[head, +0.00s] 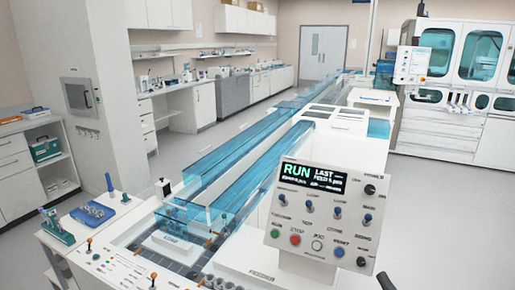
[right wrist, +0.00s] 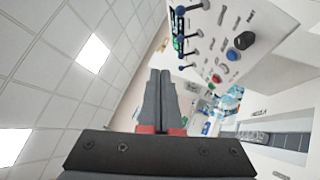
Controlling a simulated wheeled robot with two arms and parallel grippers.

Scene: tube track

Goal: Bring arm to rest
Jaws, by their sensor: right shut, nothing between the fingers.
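My right gripper (right wrist: 161,75) is shut with nothing between its dark fingers in the right wrist view. In the head view only a dark tip of it (head: 385,281) shows at the bottom edge, right of the white control panel (head: 290,252). It appears apart from the panel. The panel also shows in the right wrist view (right wrist: 270,22), sideways, at upper right of the fingers. Its display (head: 312,177) reads RUN. My left gripper is not in view.
A long track with blue clear covers (head: 245,165) runs away from the panel. A blue tray (head: 92,214) and a green rack (head: 56,228) stand at the left. A large white machine (head: 445,95) stands at the back right. The floor (head: 440,220) right of the panel is clear.

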